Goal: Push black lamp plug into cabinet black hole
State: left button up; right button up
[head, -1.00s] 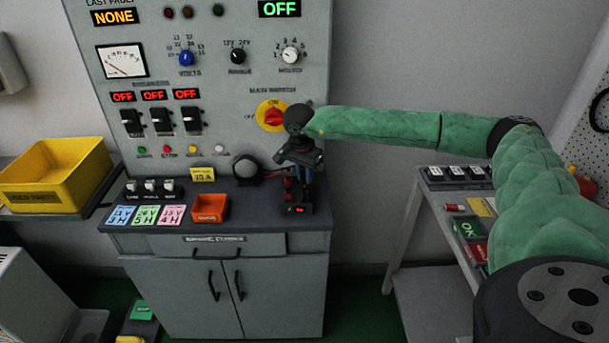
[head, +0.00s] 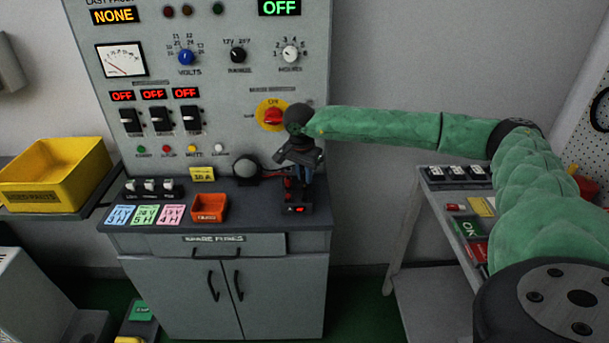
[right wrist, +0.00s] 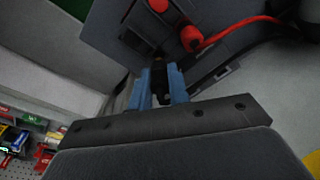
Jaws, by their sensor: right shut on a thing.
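My right gripper (head: 300,180) points down over the black socket box (head: 297,209) at the right end of the cabinet's counter (head: 255,214). In the right wrist view its blue fingers (right wrist: 160,88) are shut on a small black plug (right wrist: 158,74). The plug's tip is close to the dark box face. I cannot tell whether it sits in the black hole, which is hidden. A red plug (right wrist: 190,38) with a red cable sits beside it on the box. The round lamp (head: 246,167) stands to the left on the counter. My left gripper is not in view.
The upright panel (head: 225,100) with knobs, breakers and a red main switch (head: 273,117) stands right behind my gripper. An orange tray (head: 209,208) and coloured cards are left on the counter. A side cart (head: 440,230) stands to the right.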

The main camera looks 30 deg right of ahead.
jog(key=shift+f+b, duration=0.15)
jog(key=shift+b, duration=0.2)
dwell(1.0)
jog(key=shift+f+b, duration=1.3)
jog(key=shift+b, duration=0.2)
dwell(1.6)
jog(key=o, duration=1.3)
jog(key=shift+o, duration=0.2)
jog(key=shift+r, duration=0.1)
jog(key=shift+r, duration=0.15)
jog(key=shift+c, duration=0.4)
